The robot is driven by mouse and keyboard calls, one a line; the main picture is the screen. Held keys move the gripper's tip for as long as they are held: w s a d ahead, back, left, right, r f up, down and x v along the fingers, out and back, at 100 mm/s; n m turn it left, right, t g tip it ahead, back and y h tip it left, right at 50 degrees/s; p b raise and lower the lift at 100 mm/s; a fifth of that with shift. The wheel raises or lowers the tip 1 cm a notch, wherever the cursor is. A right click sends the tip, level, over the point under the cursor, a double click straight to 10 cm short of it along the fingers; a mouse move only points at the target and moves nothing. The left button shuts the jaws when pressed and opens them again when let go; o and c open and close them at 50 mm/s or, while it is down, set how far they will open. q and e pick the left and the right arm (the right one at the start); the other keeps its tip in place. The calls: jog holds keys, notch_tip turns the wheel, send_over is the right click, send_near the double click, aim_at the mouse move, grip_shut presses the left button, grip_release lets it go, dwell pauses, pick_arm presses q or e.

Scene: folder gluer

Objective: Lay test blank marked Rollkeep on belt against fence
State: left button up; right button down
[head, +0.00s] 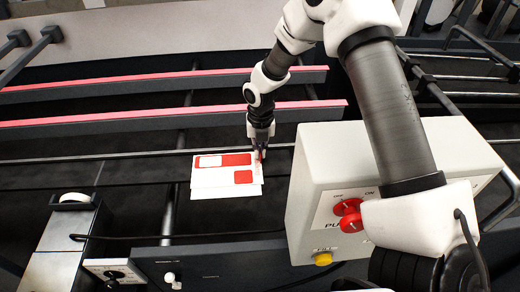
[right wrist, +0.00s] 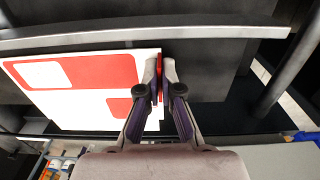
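The test blank (head: 225,180) is a flat white sheet with red printed panels; no name is readable. It lies level over the dark belt area, just in front of a long thin dark rail (head: 120,157) that may be the fence. My right gripper (head: 260,154) is at the blank's right edge, pointing down. In the right wrist view its fingers (right wrist: 160,72) are nearly together with a thin red strip between them, at the edge of the blank (right wrist: 85,85). Whether the blank touches the belt is unclear. My left gripper is out of view.
A white control box (head: 330,170) with a red knob (head: 349,215) and yellow button stands right of the blank. Two red-topped bars (head: 150,115) cross behind. A small roller unit (head: 75,205) stands front left. Dark belt surface left of the blank is clear.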

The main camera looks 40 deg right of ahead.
jog(key=shift+w+d+f, duration=0.1)
jog(key=shift+w+d, duration=0.2)
jog(key=shift+w, duration=0.2)
jog(key=c, duration=1.2)
grip_release()
jog(key=shift+c, duration=0.2)
notch_tip(320, 180, up, 12)
jog(key=shift+s, duration=0.1)
